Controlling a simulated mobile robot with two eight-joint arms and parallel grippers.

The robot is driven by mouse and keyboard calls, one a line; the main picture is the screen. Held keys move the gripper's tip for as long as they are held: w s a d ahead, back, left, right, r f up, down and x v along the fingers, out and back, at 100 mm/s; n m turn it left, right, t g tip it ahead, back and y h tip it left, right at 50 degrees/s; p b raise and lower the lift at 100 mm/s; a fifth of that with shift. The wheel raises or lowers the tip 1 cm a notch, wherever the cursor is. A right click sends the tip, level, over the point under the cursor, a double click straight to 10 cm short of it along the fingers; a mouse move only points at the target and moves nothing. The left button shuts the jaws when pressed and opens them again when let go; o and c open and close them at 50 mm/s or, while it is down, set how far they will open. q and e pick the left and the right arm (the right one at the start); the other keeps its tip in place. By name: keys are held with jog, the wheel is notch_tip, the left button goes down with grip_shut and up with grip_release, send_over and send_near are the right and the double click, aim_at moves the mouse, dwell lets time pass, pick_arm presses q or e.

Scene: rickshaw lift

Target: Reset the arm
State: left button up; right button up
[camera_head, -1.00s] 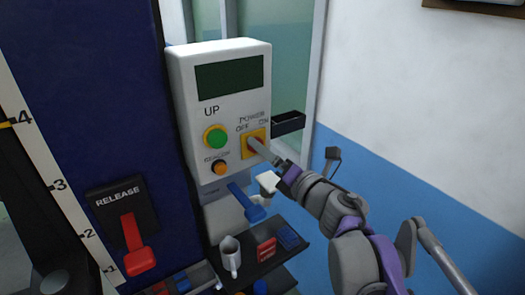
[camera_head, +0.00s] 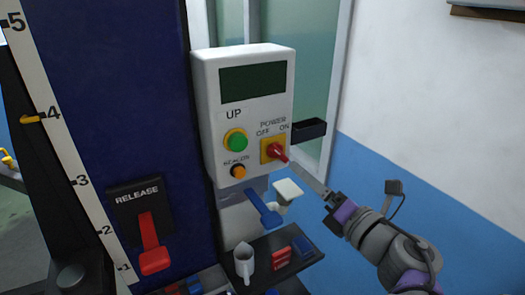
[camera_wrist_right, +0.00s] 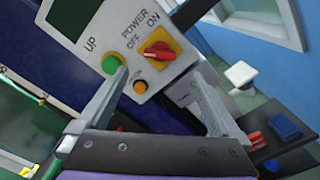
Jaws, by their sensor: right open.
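A white control box (camera_head: 244,130) hangs by the blue column, with a dark screen, a green UP button (camera_head: 236,140) and an orange beacon button (camera_head: 238,172). Its red power knob (camera_head: 278,152) sits on a yellow plate, and the knob also shows in the right wrist view (camera_wrist_right: 160,50). My right gripper (camera_head: 300,170) is just lower right of the knob, apart from it. In the right wrist view its two fingers (camera_wrist_right: 160,95) are spread with nothing between them. My left gripper is not in view.
A red RELEASE lever (camera_head: 152,245) is on the blue column, beside a numbered scale (camera_head: 62,140).

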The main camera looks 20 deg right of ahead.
notch_tip(320, 180, down, 15)
jog(key=d+m+g+h, duration=0.3)
jog(key=m+g+h, duration=0.3)
jog(key=m, duration=1.4)
jog(key=s+a+f+m+g+y, duration=0.2)
jog(key=s+a+f+m+g, duration=0.1)
jog(key=s+a+f, duration=0.2)
jog(key=s+a+f+m+g+y, duration=0.2)
jog(key=s+a+f+m+g, duration=0.1)
jog(key=a+f, duration=0.6)
notch_tip(320, 180, down, 4)
jog(key=shift+s+r+m, duration=0.25)
jog(key=shift+s+m, duration=0.25)
jog(key=shift+s, duration=0.4)
